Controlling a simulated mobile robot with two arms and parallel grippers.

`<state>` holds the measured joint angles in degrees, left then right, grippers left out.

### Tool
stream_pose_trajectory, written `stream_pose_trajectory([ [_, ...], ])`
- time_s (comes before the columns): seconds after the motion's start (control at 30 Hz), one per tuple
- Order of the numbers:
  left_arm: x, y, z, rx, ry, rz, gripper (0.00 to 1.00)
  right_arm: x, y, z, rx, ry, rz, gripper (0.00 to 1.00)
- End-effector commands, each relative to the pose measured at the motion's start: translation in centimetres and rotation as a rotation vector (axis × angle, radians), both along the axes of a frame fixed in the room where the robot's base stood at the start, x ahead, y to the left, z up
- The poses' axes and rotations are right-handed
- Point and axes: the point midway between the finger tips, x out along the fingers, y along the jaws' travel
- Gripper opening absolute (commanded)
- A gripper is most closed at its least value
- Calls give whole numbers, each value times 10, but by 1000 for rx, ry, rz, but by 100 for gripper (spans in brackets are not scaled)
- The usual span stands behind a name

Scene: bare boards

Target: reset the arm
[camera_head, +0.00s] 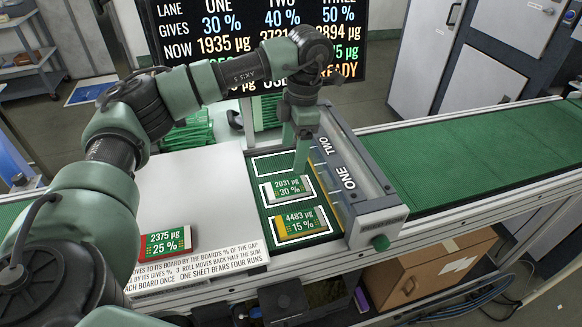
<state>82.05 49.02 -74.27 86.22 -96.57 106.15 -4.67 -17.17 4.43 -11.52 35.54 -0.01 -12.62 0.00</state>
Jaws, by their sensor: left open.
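My left arm reaches in from the left, and its gripper (301,160) points down at the back of the dark green lane bed (262,203). Its fingers show nearly edge-on; I see nothing held between them. Below it, a board marked 2031 µg, 30 % (288,187) lies in a white outlined slot. In front of that lies a yellow-edged board marked 4483 µg, 15 % (299,223). The outlined slot behind, partly hidden by the gripper, shows no board. A red-edged board marked 2375 µg, 25 % (166,242) lies on the white plate (205,192). My right gripper does not show.
A roller unit labelled ONE, TWO (343,180) stands just right of the gripper. A green conveyor (462,148) runs right. A screen (268,17) stands behind, partly covered by my arm. Green boards (190,132) are stacked at the back. A printed notice (200,268) lies in front.

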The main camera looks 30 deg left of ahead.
Motion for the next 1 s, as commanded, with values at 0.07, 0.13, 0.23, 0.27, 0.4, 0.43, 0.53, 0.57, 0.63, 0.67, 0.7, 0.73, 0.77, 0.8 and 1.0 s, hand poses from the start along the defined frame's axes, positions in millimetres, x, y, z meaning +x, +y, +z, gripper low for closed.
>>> stream_pose_trajectory([
  [0.07,1,-1,7,-1,-1,0,76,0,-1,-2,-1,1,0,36],
  [0.13,1,-1,11,-1,-1,0,76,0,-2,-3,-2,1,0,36],
  [0.23,1,-1,13,-1,1,0,76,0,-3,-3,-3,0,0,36],
  [0.27,1,-1,14,-1,1,0,76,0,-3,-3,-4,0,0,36],
  [0.4,1,-1,13,-1,1,0,76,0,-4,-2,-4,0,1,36],
  [0.43,1,-1,13,-1,1,0,76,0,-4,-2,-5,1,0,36],
  [0.53,1,-1,13,-1,1,0,76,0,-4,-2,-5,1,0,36],
  [0.57,1,-1,13,0,1,0,76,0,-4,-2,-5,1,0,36],
  [0.63,1,-1,13,-1,1,0,76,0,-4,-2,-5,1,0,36],
  [0.67,1,-1,13,-1,1,0,76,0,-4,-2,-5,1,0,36],
  [0.7,1,-1,14,-1,1,0,76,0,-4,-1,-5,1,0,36],
  [0.73,1,-1,16,-1,1,0,76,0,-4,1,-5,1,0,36],
  [0.77,1,-1,19,-1,1,0,76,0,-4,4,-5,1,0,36],
  [0.8,1,-1,26,0,0,0,76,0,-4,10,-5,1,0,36],
  [1.0,1,-1,65,-1,1,0,76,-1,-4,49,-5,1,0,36],
])
